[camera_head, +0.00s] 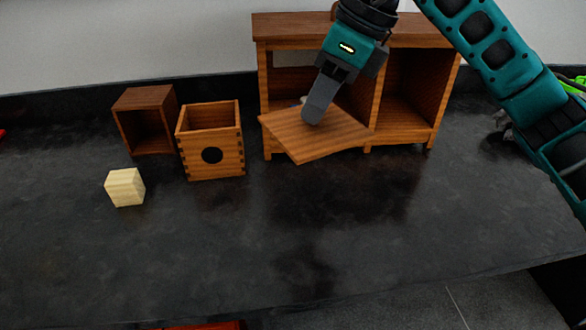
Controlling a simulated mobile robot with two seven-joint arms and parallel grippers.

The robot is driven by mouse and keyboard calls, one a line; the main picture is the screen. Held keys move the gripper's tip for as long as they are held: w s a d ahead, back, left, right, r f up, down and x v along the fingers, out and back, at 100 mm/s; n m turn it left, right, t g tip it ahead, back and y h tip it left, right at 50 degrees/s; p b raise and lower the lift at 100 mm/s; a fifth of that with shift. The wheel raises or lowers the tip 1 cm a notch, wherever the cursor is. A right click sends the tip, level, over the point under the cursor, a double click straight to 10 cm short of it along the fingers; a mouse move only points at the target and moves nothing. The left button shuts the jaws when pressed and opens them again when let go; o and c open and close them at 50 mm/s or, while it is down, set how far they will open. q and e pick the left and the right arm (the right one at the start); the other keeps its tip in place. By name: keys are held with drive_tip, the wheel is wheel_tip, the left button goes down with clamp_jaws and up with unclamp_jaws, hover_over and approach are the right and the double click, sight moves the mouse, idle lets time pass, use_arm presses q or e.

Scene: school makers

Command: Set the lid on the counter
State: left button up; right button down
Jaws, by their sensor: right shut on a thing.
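The lid (330,138) is a flat wooden panel with visible grain. My right gripper (314,112) is shut on it near its upper middle, and the lid is tilted in front of the wooden cabinet. Whether the lid's lower corner touches the counter is hard to tell. The counter (270,235) is dark and mottled, with a wide bare front area. My left gripper is not in view.
A wooden cabinet (405,125) with open compartments stands behind the lid. An open-topped wooden box (225,165) with a round dark hole, a smaller wooden box (147,98) and a pale cube (125,187) stand at left. The counter's front edge runs along the bottom.

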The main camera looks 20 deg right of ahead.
drive_tip(key=r+m, duration=0.1)
drive_tip(key=m, duration=0.1)
drive_tip(key=m+t+h, duration=0.1)
drive_tip(key=shift+s+d+r+m, duration=0.15)
drive_tip(key=shift+d+r+m, duration=0.2)
drive_tip(key=shift+d+m, duration=0.05)
drive_tip(key=shift+f+b, duration=0.1)
drive_tip(key=shift+b, duration=0.2)
wheel_tip(320, 180, down, 19)
drive_tip(key=b, duration=0.5)
drive_tip(key=shift+d+f, duration=0.1)
drive_tip(key=shift+f, duration=0.3)
drive_tip(key=shift+r, duration=0.1)
drive_tip(key=shift+f+b, duration=0.25)
drive_tip(key=shift+b, duration=0.1)
drive_tip(key=c, duration=0.8)
unclamp_jaws()
drive_tip(key=shift+r, duration=0.1)
